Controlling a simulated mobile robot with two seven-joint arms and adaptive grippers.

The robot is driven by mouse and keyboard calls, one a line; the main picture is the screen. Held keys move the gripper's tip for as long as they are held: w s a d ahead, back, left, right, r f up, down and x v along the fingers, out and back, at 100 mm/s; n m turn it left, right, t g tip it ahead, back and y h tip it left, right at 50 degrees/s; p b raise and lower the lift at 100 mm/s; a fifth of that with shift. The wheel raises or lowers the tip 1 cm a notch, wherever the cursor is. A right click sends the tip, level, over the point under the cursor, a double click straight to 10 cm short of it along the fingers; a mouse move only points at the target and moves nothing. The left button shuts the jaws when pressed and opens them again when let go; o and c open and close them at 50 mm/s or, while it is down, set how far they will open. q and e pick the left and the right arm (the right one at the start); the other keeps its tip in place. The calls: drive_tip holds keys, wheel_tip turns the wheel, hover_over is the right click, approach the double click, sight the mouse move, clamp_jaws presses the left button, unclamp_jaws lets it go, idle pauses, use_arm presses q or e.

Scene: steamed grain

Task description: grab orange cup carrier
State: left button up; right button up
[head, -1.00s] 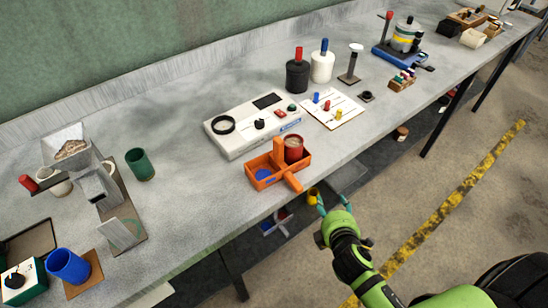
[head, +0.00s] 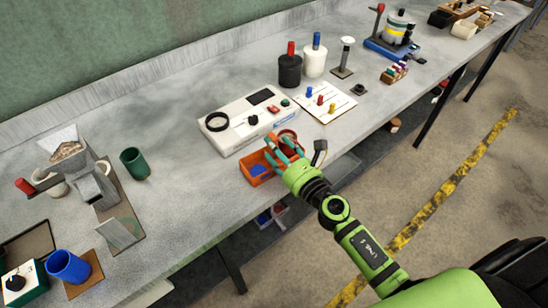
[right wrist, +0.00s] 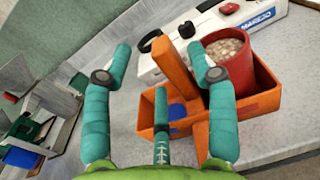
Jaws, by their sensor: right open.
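The orange cup carrier (head: 256,175) stands near the front edge of the grey workbench, in front of a white device. In the right wrist view the carrier (right wrist: 262,112) shows an upright orange handle post (right wrist: 188,85), a blue disc in its left part and a red cup (right wrist: 238,62) with grainy contents in its right part. My right gripper (head: 283,147) is over the carrier in the head view and hides much of it. In the right wrist view its teal fingers (right wrist: 165,75) are spread, with the post between them. I cannot tell whether they touch it. My left gripper is not in view.
The white device (head: 250,118) with knobs stands just behind the carrier. A card with coloured pegs (head: 325,102) lies to its right. A green cup (head: 134,163) and a grain hopper (head: 65,152) stand at left. The bench between cup and carrier is clear.

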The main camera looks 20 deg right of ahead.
drive_tip(key=shift+f+x, duration=0.1)
drive_tip(key=shift+x, duration=1.25)
drive_tip(key=shift+f+x, duration=0.15)
drive_tip(key=shift+x, duration=1.25)
drive_tip(key=shift+s+d, duration=0.1)
drive_tip(key=c, duration=0.3)
drive_tip(key=shift+r, duration=0.1)
clamp_jaws()
